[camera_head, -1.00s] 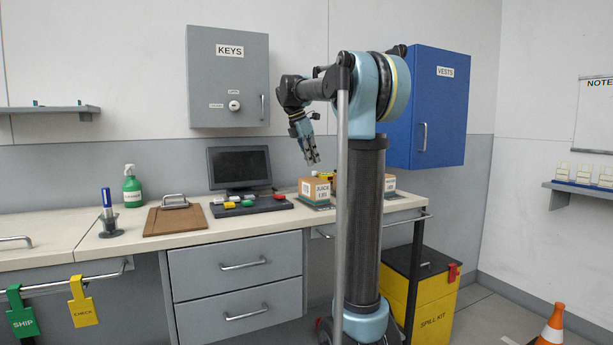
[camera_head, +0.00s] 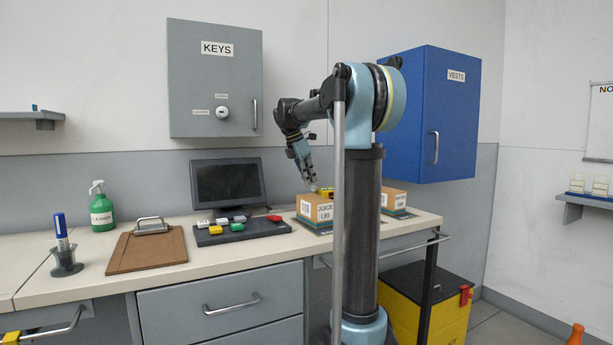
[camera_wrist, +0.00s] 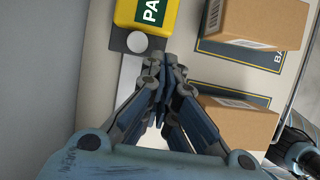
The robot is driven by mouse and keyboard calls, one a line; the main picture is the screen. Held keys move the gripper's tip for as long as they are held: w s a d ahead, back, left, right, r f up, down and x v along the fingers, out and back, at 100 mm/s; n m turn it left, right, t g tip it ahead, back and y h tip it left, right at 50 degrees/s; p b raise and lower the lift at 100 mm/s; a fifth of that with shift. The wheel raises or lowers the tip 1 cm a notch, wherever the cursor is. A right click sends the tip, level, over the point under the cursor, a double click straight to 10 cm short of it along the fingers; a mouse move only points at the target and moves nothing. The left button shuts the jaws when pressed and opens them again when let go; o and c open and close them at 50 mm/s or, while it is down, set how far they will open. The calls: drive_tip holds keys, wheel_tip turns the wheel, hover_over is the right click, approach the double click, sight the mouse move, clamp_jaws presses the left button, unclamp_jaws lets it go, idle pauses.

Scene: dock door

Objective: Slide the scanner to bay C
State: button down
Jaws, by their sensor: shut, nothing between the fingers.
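A yellow block with a green label lettered "PA" (camera_wrist: 145,14) lies at the top of the wrist view, cut off by the frame edge. In the head view a yellow thing (camera_head: 326,191) shows behind the front carton. I cannot tell whether it is the scanner. In the wrist view a dark plate with a pale round disc (camera_wrist: 137,42) adjoins the block, and a pale strip (camera_wrist: 128,80) runs below it. My gripper (camera_wrist: 162,62) is shut and empty, its tips just below the block. In the head view my gripper (camera_head: 313,187) is above the bench by the carton.
Two cartons (camera_wrist: 260,22) (camera_wrist: 236,122) sit on dark mats right of my fingers; one mat is lettered "BA" (camera_wrist: 276,58). The front carton (camera_head: 313,209) is beside a button panel (camera_head: 238,232). A monitor (camera_head: 228,183), clipboard (camera_head: 148,250) and green bottle (camera_head: 102,210) stand left.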

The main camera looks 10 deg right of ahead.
sight(314, 190)
drive_tip(key=shift+x, duration=2.7)
drive_tip(key=shift+s, duration=0.1)
